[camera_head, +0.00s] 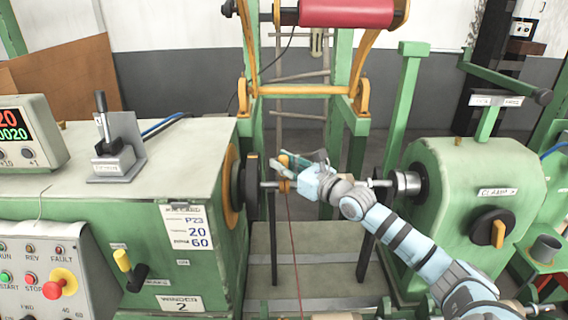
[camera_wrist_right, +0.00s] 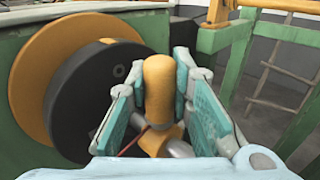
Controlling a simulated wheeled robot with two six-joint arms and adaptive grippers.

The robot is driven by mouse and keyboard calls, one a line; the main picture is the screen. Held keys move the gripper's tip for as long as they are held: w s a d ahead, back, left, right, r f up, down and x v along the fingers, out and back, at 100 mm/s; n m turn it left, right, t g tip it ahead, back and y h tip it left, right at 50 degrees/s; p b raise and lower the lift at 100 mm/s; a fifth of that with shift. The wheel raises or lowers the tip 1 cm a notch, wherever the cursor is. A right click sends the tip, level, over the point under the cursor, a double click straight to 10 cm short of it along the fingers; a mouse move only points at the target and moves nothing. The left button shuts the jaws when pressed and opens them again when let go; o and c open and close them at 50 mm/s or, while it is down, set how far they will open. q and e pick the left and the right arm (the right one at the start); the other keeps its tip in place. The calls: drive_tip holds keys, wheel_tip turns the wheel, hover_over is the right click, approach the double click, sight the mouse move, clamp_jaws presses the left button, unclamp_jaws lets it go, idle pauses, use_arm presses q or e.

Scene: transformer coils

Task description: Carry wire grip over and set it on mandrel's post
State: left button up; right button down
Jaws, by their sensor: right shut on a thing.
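My right gripper (camera_head: 300,172) is beside the dark faceplate of the green winder, at the middle of the head view. In the right wrist view its two teal fingers (camera_wrist_right: 157,80) close on an orange, round-topped piece (camera_wrist_right: 158,85), which I take to be the wire grip. It also shows in the head view (camera_head: 284,186). A thin red wire (camera_head: 294,250) runs down from it. A silver mandrel shaft (camera_head: 268,184) extends from the black disc (camera_head: 251,184) towards the gripper. I cannot make out the mandrel's post separately. My left gripper is out of view.
A green tailstock (camera_head: 465,185) with a silver chuck (camera_head: 406,183) stands right. The control-side housing (camera_head: 130,165) stands left, with a lever on top. A red roll (camera_head: 347,13) hangs above on a yellow frame. An orange flange (camera_wrist_right: 60,70) sits behind the black disc.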

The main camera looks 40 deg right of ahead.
drive_tip(key=c, duration=1.3)
unclamp_jaws()
drive_tip(key=shift+c, duration=0.2)
wheel_tip(320, 180, up, 10)
drive_tip(key=shift+r, duration=0.1)
